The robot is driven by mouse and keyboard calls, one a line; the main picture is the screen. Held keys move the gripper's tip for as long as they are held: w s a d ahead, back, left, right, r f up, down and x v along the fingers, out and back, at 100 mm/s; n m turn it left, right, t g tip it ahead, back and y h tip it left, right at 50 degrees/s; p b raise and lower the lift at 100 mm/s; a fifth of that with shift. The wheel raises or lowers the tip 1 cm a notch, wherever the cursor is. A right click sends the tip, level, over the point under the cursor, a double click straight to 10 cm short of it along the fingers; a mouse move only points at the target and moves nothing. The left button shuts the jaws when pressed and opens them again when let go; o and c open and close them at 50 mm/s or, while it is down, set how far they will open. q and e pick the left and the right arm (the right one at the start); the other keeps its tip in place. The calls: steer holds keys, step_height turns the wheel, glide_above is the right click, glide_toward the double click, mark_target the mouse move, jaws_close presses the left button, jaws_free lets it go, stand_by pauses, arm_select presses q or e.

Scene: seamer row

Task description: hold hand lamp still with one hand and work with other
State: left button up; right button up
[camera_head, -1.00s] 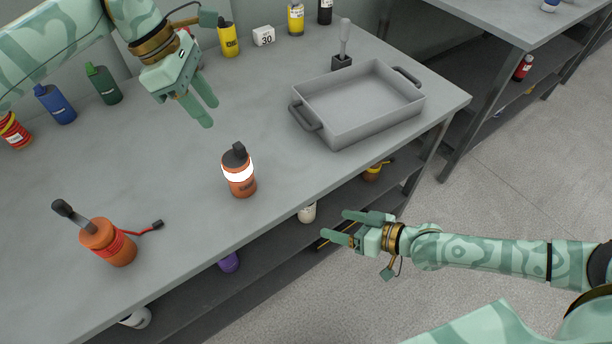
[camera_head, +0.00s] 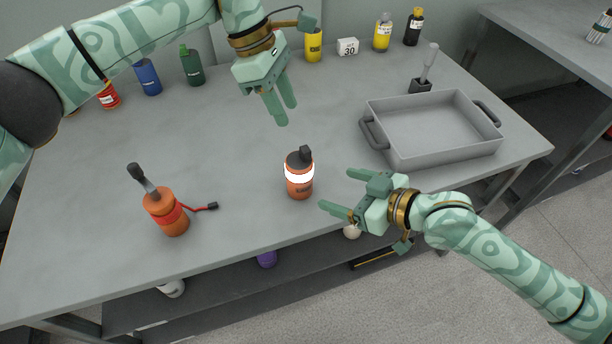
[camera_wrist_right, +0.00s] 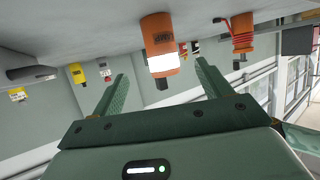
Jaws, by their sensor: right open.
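The hand lamp (camera_head: 299,188), orange with a glowing white band and dark cap, stands upright on the grey table. It also shows, upside down, in the right wrist view (camera_wrist_right: 160,35), between the two fingers in the picture. My right gripper (camera_head: 336,190) is open and empty, just right of the lamp, its fingers pointing toward it and apart from it. My left gripper (camera_head: 287,115) is above and behind the lamp, fingers pointing down and slightly apart, with nothing between them.
An orange bottle-shaped tool (camera_head: 166,212) with a dark handle and red cord stands at left. A grey tray (camera_head: 432,157) with handles is at right, a brush in a holder (camera_head: 421,86) behind it. Table between is clear.

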mark_target(300, 177)
steer(key=x, duration=1.2)
steer(key=shift+a, duration=0.2)
